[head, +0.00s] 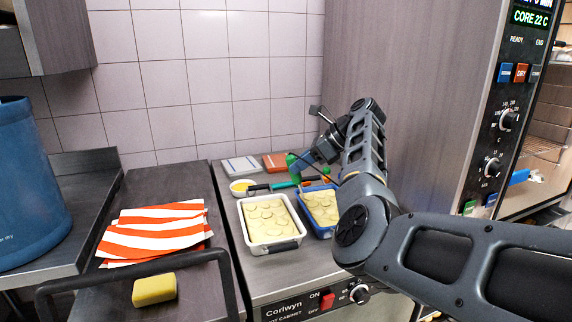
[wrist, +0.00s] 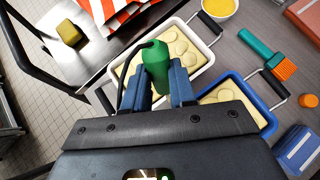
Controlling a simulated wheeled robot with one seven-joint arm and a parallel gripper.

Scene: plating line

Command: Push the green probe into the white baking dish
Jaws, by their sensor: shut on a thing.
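The green probe (wrist: 157,66) is between the blue fingers of my gripper (wrist: 160,92), which is shut on it. A black cable curves from the probe to the left. Its tip is hidden. In the head view the probe (head: 292,163) and my gripper (head: 304,160) are up behind the dishes, partly hidden by my arm. The white baking dish (head: 275,247), filled with pale sliced food, stands on the steel cabinet top. In the wrist view the white dish (wrist: 206,62) lies beyond and around the probe; I cannot tell any contact.
A blue baking dish (head: 323,231) with similar food stands right beside the white one. A yellow-filled bowl (head: 242,187) and a teal-handled brush (wrist: 256,43) lie behind. A striped cloth (head: 155,232) and a yellow sponge (head: 154,289) are left. The tall oven panel (head: 500,130) rises at right.

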